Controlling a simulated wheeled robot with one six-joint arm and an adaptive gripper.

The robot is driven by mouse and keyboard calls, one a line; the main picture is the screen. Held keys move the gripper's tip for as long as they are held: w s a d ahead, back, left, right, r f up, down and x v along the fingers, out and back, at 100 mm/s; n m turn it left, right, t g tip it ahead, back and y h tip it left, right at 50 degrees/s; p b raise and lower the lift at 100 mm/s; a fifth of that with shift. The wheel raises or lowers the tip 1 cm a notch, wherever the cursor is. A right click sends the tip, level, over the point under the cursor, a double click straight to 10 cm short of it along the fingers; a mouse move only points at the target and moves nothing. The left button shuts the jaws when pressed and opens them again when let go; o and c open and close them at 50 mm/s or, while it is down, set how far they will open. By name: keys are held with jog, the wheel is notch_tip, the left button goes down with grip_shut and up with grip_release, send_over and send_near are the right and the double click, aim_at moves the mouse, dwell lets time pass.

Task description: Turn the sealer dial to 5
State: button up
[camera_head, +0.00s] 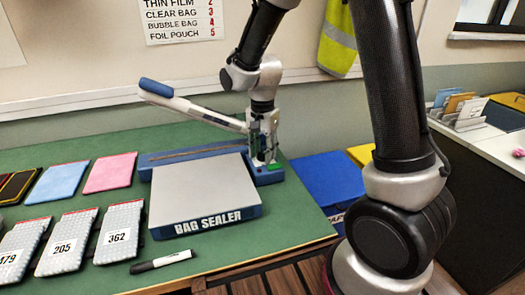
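The bag sealer (205,192) stands on the green table, with a grey top plate and "BAG SEALER" on its blue front. Its long white lever (190,107) is raised at the left and ends in a blue handle (155,88). My gripper (263,158) points down at the sealer's right end, by the lever's hinge. The fingers are small and overlap the sealer parts there, so I cannot tell whether they are open or touching. I cannot make out the dial or its setting; my gripper covers that area. A small green patch (275,167) shows beside the fingers.
A wall chart (180,18) lists foil pouch as 5. Grey numbered pouches (118,232), a pink pouch (110,172), a blue pouch (58,181) and a marker (168,260) lie left and in front. Blue (325,180) and yellow bins stand at right, partly behind my arm.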

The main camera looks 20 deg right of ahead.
aim_at(263, 154)
notch_tip(263, 154, up, 12)
dwell(0.4)
dwell(0.3)
